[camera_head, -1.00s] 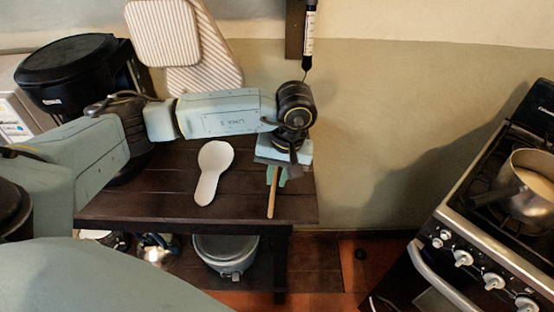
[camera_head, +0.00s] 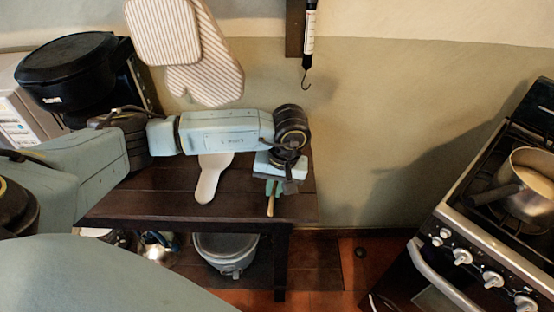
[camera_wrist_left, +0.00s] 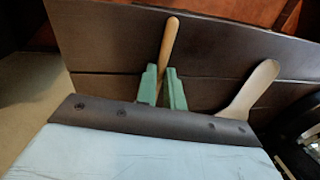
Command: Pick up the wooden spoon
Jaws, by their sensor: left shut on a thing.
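The wooden spoon (camera_head: 271,206) is at the right end of the dark wooden shelf table (camera_head: 170,206), its light brown handle pointing toward the front edge. My left gripper (camera_head: 274,188) is over it from above, with green fingers shut on the handle. In the left wrist view the handle (camera_wrist_left: 171,42) shows between the fingers (camera_wrist_left: 161,86) and runs on past them. The spoon's other end is hidden under my gripper. I cannot tell whether the spoon is clear of the table top. My right gripper is not in view.
A white spoon rest (camera_head: 208,184) lies left of my gripper, partly behind my left arm; it also shows in the left wrist view (camera_wrist_left: 248,92). A black pot (camera_head: 68,70) stands at the back left. Striped mitts (camera_head: 205,75) hang on the wall. A stove with a saucepan (camera_head: 528,200) is at the right.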

